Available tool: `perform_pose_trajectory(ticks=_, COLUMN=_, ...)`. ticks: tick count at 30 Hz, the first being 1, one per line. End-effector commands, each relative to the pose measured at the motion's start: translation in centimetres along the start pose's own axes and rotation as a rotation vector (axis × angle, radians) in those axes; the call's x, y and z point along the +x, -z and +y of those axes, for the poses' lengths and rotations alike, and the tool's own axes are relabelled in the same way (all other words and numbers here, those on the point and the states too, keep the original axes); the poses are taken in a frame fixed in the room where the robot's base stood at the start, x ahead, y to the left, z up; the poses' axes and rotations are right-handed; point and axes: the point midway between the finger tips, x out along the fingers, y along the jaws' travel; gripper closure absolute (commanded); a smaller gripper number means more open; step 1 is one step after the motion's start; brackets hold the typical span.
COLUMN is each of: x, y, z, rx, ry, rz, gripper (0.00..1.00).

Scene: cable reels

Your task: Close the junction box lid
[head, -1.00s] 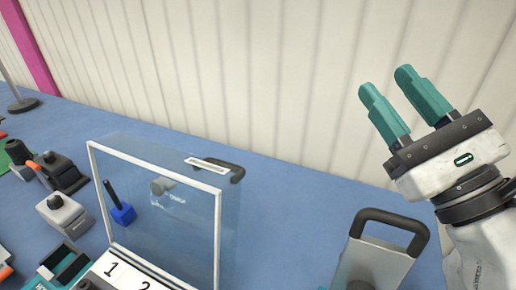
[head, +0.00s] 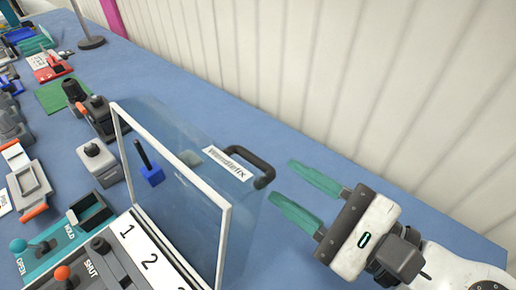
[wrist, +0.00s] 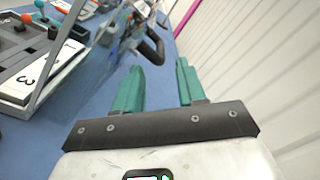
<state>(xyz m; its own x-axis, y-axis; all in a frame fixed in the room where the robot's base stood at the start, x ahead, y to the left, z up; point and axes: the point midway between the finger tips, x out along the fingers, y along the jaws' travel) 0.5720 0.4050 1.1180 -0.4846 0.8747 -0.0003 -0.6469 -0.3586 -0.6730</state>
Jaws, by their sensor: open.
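The junction box lid (head: 175,195) is a clear panel with a white frame. It stands open, roughly upright, beside the numbered white strip (head: 150,255). A black handle (head: 264,168) and a white label (head: 226,162) are on its far right side. The handle also shows in the wrist view (wrist: 153,45), just beyond my fingertips. My gripper (head: 281,180) is open and empty, its teal fingers pointing left at the handle with a small gap. The fingers also show in the wrist view (wrist: 159,66).
Levers and latches on a teal plate (head: 35,265) stand left of the lid. A blue block with a black lever (head: 152,176) shows through the clear panel. A white corrugated wall (head: 330,80) runs along the right. Blue table surface (head: 215,105) is bare beyond the lid.

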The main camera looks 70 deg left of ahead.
Motion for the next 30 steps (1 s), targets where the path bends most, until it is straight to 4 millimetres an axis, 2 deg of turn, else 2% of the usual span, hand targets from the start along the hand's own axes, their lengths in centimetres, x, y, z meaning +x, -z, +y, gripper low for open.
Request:
perform_pose_trajectory(ticks=1, x=1.1, y=-0.3, z=-0.2, rx=0.002, ry=-0.004, rz=-0.002, gripper=0.6)
perform_pose_trajectory(ticks=6, x=4.2, y=-0.3, z=-0.2, rx=0.002, ry=-0.002, rz=-0.002, gripper=0.6)
perform_pose_trajectory(ticks=12, x=6.6, y=-0.1, z=-0.1, rx=0.002, ry=0.0, rz=-0.001, gripper=0.6)
perform_pose_trajectory(ticks=17, x=7.4, y=0.0, z=-0.1, rx=0.002, ry=0.002, rz=0.001, gripper=0.6)
perform_pose_trajectory(ticks=25, x=7.4, y=0.0, z=0.0, rx=0.002, ry=0.002, rz=0.002, gripper=0.6)
perform_pose_trajectory(ticks=30, x=7.4, y=0.0, z=-0.1, rx=0.002, ry=0.002, rz=0.001, gripper=0.76)
